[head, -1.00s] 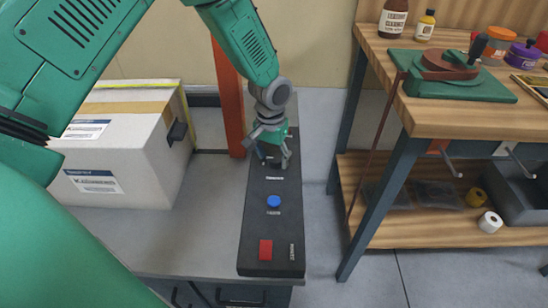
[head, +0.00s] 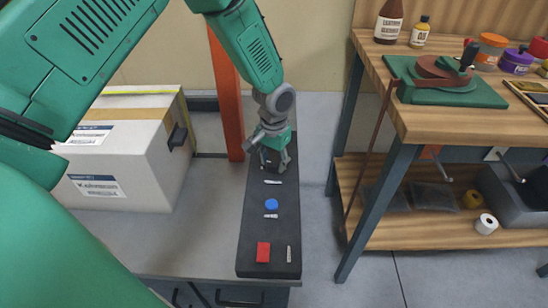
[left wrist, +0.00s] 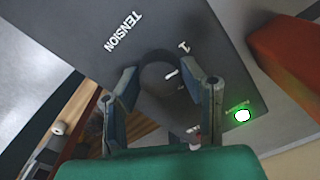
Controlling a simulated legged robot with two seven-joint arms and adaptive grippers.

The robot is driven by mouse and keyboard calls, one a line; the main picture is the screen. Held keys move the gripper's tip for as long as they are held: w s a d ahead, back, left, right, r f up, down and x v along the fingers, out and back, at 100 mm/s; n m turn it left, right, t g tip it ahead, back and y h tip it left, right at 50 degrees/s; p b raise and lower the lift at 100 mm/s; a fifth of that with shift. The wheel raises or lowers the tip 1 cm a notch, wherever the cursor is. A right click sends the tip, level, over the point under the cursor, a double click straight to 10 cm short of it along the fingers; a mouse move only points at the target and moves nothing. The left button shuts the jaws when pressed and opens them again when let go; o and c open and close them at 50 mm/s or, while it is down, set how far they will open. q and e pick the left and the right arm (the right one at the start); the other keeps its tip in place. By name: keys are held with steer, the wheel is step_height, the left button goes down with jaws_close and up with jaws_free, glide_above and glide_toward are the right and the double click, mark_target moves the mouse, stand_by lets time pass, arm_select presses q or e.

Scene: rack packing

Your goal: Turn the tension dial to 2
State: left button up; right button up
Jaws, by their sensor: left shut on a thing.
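A long dark control panel (head: 256,222) lies on the grey bench. The tension dial (left wrist: 160,72) is a round dark knob with a white pointer line, beside the word TENSION and a white numeral 1. My left gripper (left wrist: 165,84) has its two fingers on either side of the dial and is shut on it. In the head view my left gripper (head: 274,163) comes down on the panel's far end and hides most of the dial. The pointer is not clearly on the 1. A second mark near the gripper is partly hidden. My right gripper is not in view.
A green lamp (left wrist: 242,115) is lit on the panel. A blue button (head: 271,204) and a red switch (head: 263,252) sit nearer. A cardboard box (head: 125,150) stands left, an orange post (head: 226,95) behind, and a wooden workbench (head: 420,110) right, across a gap.

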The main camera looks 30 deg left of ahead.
arm_select(q)
steer(key=shift+s+d+r+m+p, duration=0.1)
steer(key=shift+d+m+p, duration=0.1)
steer(key=shift+m+p, duration=0.6)
steer(key=shift+a+m+p, duration=0.2)
steer(key=shift+m+p, duration=0.75)
steer(key=shift+m, duration=0.25)
steer(key=shift+d+m+p, duration=0.1)
steer(key=shift+m+p, duration=0.45)
steer(key=shift+m, duration=0.45)
steer(key=shift+f+m, duration=0.2)
steer(key=shift+m, duration=0.3)
steer(key=shift+p, duration=0.35)
steer(key=o, duration=1.1)
steer(key=shift+o, duration=0.2)
